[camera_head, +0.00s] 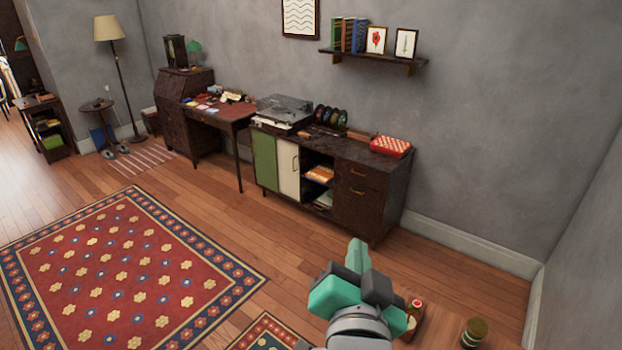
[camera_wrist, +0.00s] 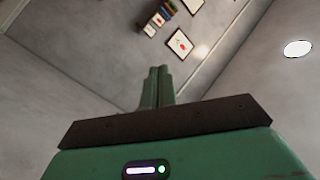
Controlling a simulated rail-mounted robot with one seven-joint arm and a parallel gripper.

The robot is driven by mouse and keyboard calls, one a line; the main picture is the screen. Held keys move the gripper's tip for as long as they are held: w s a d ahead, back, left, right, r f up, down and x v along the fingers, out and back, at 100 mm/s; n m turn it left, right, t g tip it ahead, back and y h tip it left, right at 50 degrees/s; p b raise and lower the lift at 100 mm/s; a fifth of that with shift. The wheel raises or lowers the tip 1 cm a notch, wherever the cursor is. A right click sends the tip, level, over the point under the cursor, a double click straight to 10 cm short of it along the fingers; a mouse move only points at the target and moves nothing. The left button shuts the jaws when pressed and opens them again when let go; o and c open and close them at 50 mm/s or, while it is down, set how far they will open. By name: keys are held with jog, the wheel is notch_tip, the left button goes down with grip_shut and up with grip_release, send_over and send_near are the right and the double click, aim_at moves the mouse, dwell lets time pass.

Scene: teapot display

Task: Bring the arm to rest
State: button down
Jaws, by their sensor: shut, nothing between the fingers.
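My gripper (camera_head: 358,250) is a green and dark grey hand at the lower middle of the head view, raised above the wooden floor. In the wrist view, its two green fingers (camera_wrist: 157,85) stand close together, shut with nothing between them. The wrist view points up past the fingers towards the upper walls and ceiling. No teapot can be made out clearly in either view.
A dark sideboard (camera_head: 368,192) with a red-and-white box (camera_head: 391,146) stands against the back wall, under a shelf (camera_head: 372,57). A wooden box with jars (camera_head: 411,318) and another jar (camera_head: 473,333) are right of my arm.

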jog(key=s+a+r+n+t+y, duration=0.1)
jog(key=s+a+r+n+t, duration=0.25)
jog(key=s+r, duration=0.5)
jog(key=s+a+r+n+t+y, duration=0.1)
jog(key=s+a+r+n+t, duration=0.3)
jog(key=r, duration=0.7)
notch_tip(320, 180, up, 17)
jog(key=s+p, duration=0.2)
jog(key=p, duration=1.4)
jog(key=shift+s+d+y, duration=0.15)
jog(key=shift+d+y, duration=0.1)
jog(key=shift+y, duration=0.05)
